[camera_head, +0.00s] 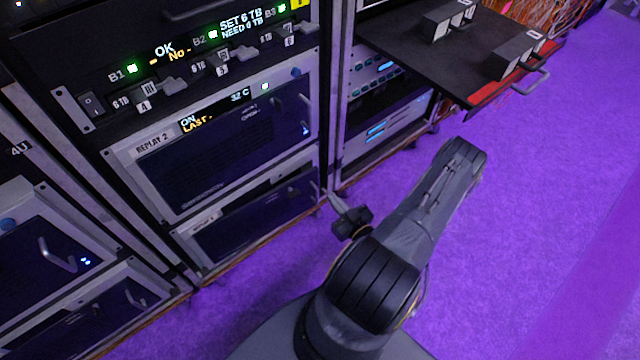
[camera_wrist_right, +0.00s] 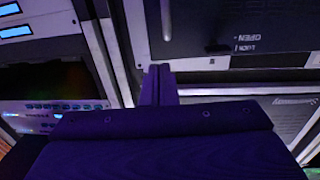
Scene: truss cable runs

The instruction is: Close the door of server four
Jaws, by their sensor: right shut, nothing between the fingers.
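My right gripper (camera_head: 335,199) is shut and empty, low in front of the rack's right post in the head view. Its shut fingers (camera_wrist_right: 158,82) show in the right wrist view, close to a dark panel (camera_wrist_right: 215,20) marked "OPEN" with a bar handle; contact cannot be told. No unit is legibly labelled server four. The REPLAY 2 unit (camera_head: 225,140) has a dark front that looks flush. A similar unit (camera_head: 255,215) sits below it, its label too small to read. At the left, two more dark fronts show, one with a handle (camera_head: 55,255). My left gripper is out of view.
A dark shelf (camera_head: 425,55) with two small boxes juts out at the upper right, with a handle at its front edge. A unit with blue lights (camera_head: 385,120) stands below it. Orange cables hang behind. The purple floor (camera_head: 540,210) is clear at the right.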

